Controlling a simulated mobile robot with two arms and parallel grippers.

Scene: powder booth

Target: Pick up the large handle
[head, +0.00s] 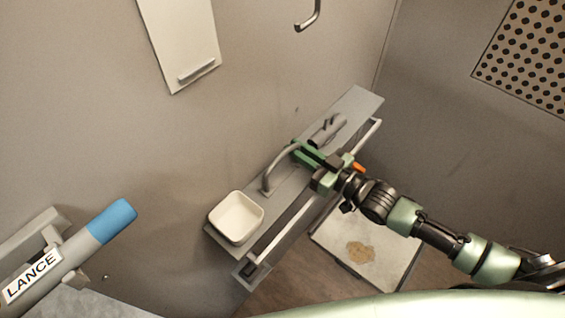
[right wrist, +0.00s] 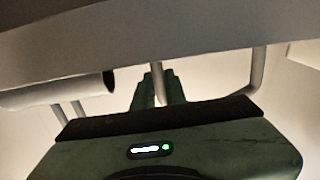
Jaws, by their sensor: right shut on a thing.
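The large handle (head: 280,164) is a grey bent bar that arches up over the wall shelf. Its lower left end appears to meet the shelf. My right gripper (head: 306,154) is shut on it near its upper right end, and the green fingers hide that part. In the right wrist view, a grey leg of the handle (right wrist: 256,70) shows right of the fingers, and another bit lies between the fingers (right wrist: 160,88). I cannot tell whether the handle is clear of the shelf. My left gripper is not in view.
The narrow grey shelf (head: 361,103) has a front rail. A smaller grey handle-like piece (head: 328,131) lies beyond my gripper; a white bin (head: 237,217) stands at the near end. A floor tray (head: 395,247) holds tan powder. A blue-tipped lance (head: 111,221) is at left.

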